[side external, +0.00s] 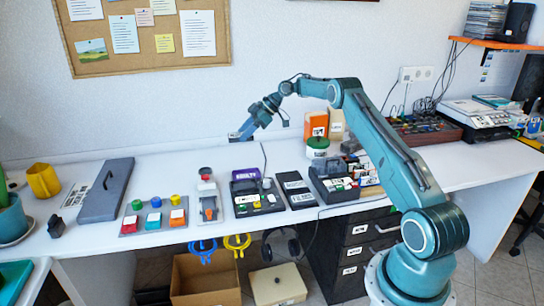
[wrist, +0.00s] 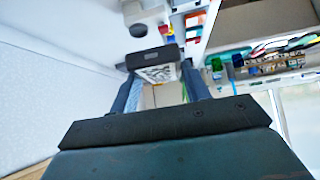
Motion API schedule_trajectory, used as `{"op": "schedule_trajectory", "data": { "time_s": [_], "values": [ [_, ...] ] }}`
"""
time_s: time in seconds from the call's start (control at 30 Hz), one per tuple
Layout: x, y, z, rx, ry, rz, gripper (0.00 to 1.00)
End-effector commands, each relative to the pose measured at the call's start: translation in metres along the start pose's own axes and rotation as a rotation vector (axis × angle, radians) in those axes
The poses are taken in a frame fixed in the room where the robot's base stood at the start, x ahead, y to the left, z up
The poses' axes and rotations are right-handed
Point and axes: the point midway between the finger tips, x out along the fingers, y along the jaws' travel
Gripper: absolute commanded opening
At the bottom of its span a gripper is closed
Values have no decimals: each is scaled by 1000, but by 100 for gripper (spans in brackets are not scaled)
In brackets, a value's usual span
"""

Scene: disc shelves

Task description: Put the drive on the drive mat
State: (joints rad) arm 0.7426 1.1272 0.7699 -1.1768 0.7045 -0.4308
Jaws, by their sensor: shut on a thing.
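My gripper (side external: 236,135) is raised well above the back of the bench, left of the arm's base. In the wrist view my gripper (wrist: 160,72) has its two fingers on either side of a small dark piece with a black-and-white patterned face (wrist: 158,74); it looks like the drive, held between them. In the side view the held piece is too small to make out. A flat dark panel with white lettering (side external: 295,188) lies on the bench at centre; it may be the drive mat, but the lettering is not readable.
A black tray of small items (side external: 257,197) stands left of the panel, and another dark box (side external: 333,180) stands right. A block with coloured knobs (side external: 153,217), a grey slab (side external: 105,190) and a yellow mug (side external: 43,181) are farther left. The bench's back strip is mostly clear.

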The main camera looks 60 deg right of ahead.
Motion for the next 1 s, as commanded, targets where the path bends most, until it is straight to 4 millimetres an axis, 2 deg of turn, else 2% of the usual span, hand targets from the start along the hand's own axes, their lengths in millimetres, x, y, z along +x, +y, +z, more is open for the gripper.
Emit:
{"op": "schedule_trajectory", "data": {
  "time_s": [0.27, 0.57, 0.83, 1.0],
  "values": [
    [0, 6, -2, 51, 1, 52, 16],
    [-2, 27, 2, 229, 0, 231, 16],
    [-12, 50, 22, 451, 1, 455, 16],
    [-24, 61, 44, 605, 1, 609, 16]
  ]
}}
